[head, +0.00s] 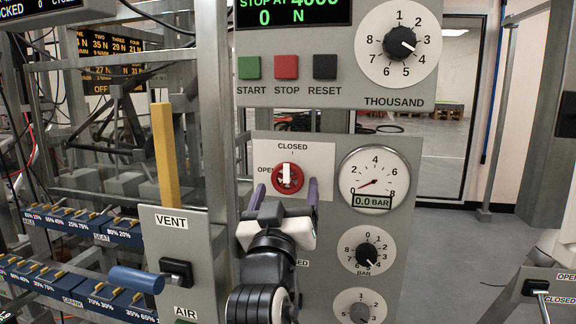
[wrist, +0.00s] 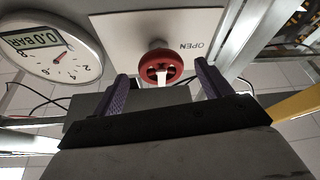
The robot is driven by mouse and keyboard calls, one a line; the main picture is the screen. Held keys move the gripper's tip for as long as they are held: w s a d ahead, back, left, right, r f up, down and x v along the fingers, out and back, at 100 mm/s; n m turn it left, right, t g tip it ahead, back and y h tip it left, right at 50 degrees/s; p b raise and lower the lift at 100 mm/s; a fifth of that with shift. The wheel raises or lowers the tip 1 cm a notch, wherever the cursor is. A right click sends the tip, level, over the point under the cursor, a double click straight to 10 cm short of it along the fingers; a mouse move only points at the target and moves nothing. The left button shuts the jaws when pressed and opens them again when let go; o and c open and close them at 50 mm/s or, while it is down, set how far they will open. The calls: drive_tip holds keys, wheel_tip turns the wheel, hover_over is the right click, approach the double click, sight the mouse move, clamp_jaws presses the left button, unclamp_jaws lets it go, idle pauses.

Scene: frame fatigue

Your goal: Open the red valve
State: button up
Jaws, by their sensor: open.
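The red valve (head: 287,179) is a round red knob with a white pointer bar on a light plate marked CLOSED at the top and OPEN at the left. In the head view its white bar stands upright, in line with the CLOSED mark. My gripper (head: 284,191) is in front of the valve, its two purple fingers apart on either side of it. In the wrist view the valve (wrist: 160,68) shows between and beyond the fingertips of my open gripper (wrist: 160,82). The fingers do not appear to touch it.
A pressure gauge (head: 373,183) reading 0.0 BAR sits right of the valve. Dials (head: 369,251) lie below it. A blue-handled VENT/AIR lever (head: 137,279) and a yellow post (head: 165,155) stand to the left. START, STOP and RESET buttons (head: 287,67) are above.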

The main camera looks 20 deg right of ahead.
sight(288, 184)
drive_tip(key=shift+x, duration=1.8)
drive_tip(key=c, duration=1)
